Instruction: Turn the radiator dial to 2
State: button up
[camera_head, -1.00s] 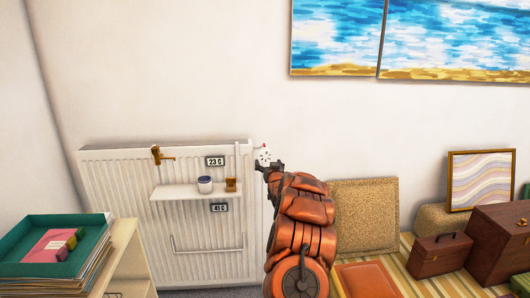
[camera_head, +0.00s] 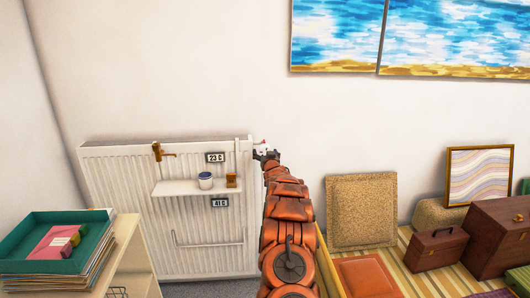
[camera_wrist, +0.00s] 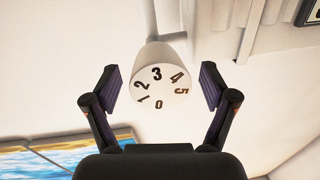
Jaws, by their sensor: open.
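The radiator dial (camera_wrist: 158,88) is a white round knob with black numbers 0 to 5 on its face. In the wrist view it sits between the two fingers, with 3 near the top and 0 at the bottom. My gripper (camera_head: 266,156) is open at the radiator's upper right corner and hides most of the dial in the head view. The wrist view shows the gripper (camera_wrist: 160,84) with a gap between each finger and the dial. I cannot make out a pointer mark. The white radiator (camera_head: 120,200) stands against the wall.
A shelf (camera_head: 190,190) on the radiator holds a blue-lidded jar (camera_head: 205,180) and a small brown block (camera_head: 231,180). A cork board (camera_head: 361,211) and brown cases (camera_head: 436,250) stand to the right.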

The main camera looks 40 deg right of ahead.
jog(key=shift+w+d, duration=0.1)
jog(key=shift+w, duration=0.15)
jog(key=c, duration=1.2)
jog(key=shift+o, duration=0.2)
jog(key=shift+f, duration=0.1)
